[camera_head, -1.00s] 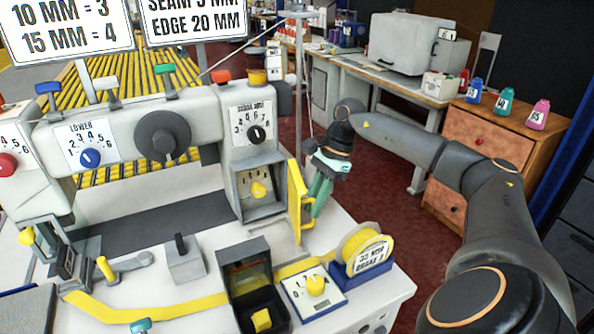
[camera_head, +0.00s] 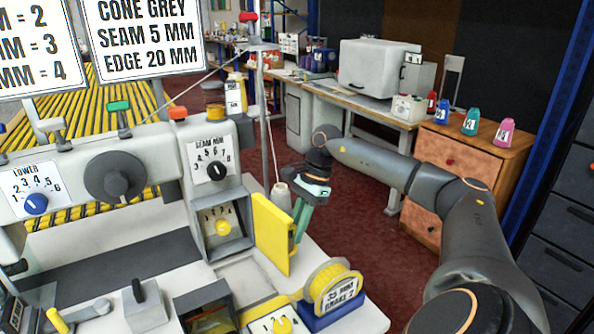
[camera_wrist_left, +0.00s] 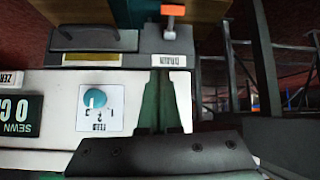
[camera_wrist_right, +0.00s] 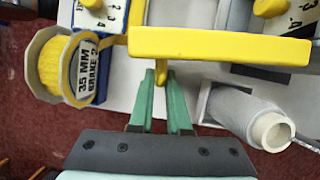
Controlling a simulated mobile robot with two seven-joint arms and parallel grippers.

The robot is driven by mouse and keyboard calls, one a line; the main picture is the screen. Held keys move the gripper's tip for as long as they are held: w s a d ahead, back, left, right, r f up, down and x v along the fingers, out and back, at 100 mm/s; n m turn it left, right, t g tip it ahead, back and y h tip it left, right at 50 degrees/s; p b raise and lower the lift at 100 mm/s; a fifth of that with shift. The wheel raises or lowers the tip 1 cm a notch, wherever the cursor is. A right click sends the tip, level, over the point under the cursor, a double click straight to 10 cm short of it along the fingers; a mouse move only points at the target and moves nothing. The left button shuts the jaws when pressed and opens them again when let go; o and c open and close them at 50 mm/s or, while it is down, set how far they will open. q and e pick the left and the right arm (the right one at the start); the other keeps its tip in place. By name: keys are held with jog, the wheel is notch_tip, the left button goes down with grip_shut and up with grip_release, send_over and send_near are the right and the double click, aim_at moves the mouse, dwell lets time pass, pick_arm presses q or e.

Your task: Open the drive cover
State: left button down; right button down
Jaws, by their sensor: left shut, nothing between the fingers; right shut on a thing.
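The yellow drive cover (camera_head: 272,235) stands swung open at the right side of the grey housing (camera_head: 230,249). The yellow knob (camera_head: 223,227) inside the housing shows uncovered. My right gripper (camera_head: 300,226) is at the cover's outer right side.
The yellow tape spool (camera_head: 332,284) on its blue stand is just right of and below the cover. A grey cone (camera_wrist_right: 252,120) is near the right gripper. The wooden drawer cabinet (camera_head: 451,165) stands behind my right arm. Open red floor lies between.

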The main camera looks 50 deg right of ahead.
jog(key=c, duration=0.9)
grip_release()
jog(key=shift+w, duration=0.15)
jog(key=shift+r, duration=0.1)
pick_arm(q)
jog(key=shift+s+a+r+p, duration=0.25)
jog(key=shift+a+p, duration=0.15)
jog(key=shift+p, duration=0.15)
jog(key=shift+s+a+r+p, duration=0.2)
jog(key=shift+a+p, duration=0.15)
jog(key=shift+p, duration=0.15)
pick_arm(e)
jog(key=v, duration=1.2)
jog(key=shift+r, duration=0.15)
pick_arm(q)
jog(key=shift+w+d+r, duration=0.15)
